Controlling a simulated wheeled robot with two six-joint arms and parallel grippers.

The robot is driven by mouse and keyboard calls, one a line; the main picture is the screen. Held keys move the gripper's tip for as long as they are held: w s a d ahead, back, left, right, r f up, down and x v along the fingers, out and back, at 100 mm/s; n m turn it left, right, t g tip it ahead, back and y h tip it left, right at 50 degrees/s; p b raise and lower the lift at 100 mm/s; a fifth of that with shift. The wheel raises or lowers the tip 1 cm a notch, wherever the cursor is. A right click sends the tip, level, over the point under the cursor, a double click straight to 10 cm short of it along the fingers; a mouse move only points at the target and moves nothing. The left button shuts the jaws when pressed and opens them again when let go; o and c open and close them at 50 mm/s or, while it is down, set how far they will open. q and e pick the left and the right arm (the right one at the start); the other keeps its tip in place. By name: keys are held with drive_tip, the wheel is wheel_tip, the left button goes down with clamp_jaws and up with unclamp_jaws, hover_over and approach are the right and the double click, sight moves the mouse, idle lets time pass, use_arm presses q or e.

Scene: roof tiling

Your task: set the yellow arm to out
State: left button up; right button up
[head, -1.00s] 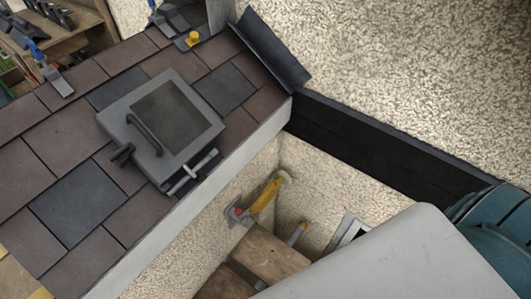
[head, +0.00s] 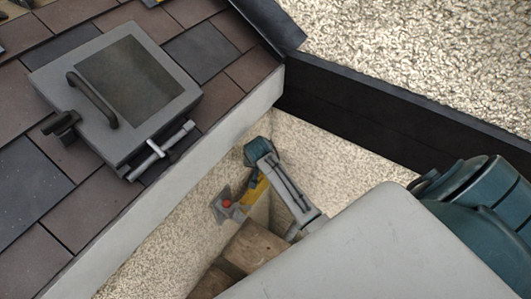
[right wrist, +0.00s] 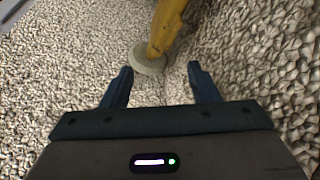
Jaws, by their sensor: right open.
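The yellow arm (head: 257,190) sits at a grey wall bracket (head: 222,205) with a red spot, low on the pebbled wall below the roof edge. My right gripper (head: 262,152) is over its outer part and hides much of it in the head view. In the right wrist view, the yellow arm (right wrist: 166,28) comes down from the top and ends in a pale round pad (right wrist: 147,60). My right gripper (right wrist: 160,80) is open there, its two fingers apart, with the pad just beyond and between their tips. My left gripper is not in view.
A grey-framed roof window (head: 45,85) with a handle lies on the tiled roof (head: 30,190) at left. A wooden beam (head: 255,246) is below the bracket. A dark band (head: 350,120) runs along the wall at right. Pebbled wall surrounds the yellow arm.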

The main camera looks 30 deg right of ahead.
drive_tip(key=b+x, duration=0.2)
drive_tip(key=x, duration=0.7)
drive_tip(key=shift+w+d+f+b, duration=0.15)
drive_tip(key=shift+w+b, duration=0.1)
drive_tip(key=shift+b, duration=0.1)
drive_tip(key=shift+w+d+f, duration=0.15)
drive_tip(key=shift+f, duration=0.3)
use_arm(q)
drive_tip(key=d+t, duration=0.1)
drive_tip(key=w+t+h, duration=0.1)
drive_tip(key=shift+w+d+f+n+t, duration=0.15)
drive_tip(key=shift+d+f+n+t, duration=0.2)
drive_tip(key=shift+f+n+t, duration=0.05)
use_arm(e)
clamp_jaws()
